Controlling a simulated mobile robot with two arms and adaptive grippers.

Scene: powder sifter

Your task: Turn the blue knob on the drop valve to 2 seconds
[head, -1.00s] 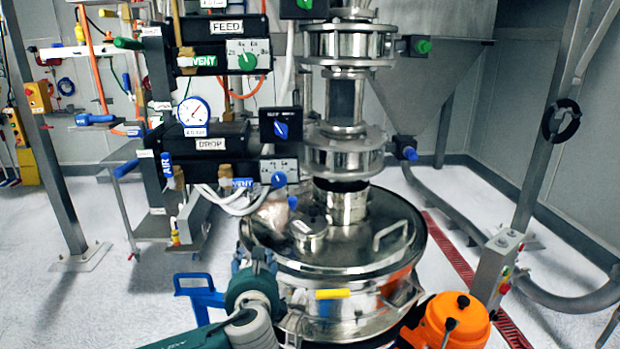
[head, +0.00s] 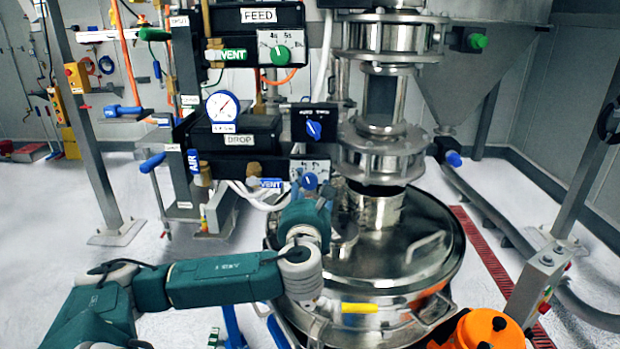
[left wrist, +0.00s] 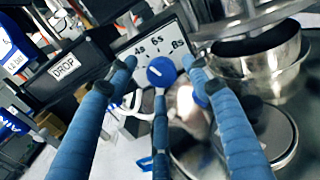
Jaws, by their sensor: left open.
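The blue knob (head: 309,181) sits on the white dial plate of the black DROP valve box (head: 215,141). My left gripper (head: 311,197) is open just below and in front of the knob. Its blue-wrapped fingers point at the knob from both sides and below; contact cannot be told. My right gripper is not in view.
The FEED box with a green knob (head: 280,55) is above. Another blue knob (head: 314,130) is on a black box beside the steel pipe. A pressure gauge (head: 222,107) stands on the DROP box. The lidded steel vessel (head: 430,270) is below right, close to my left arm.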

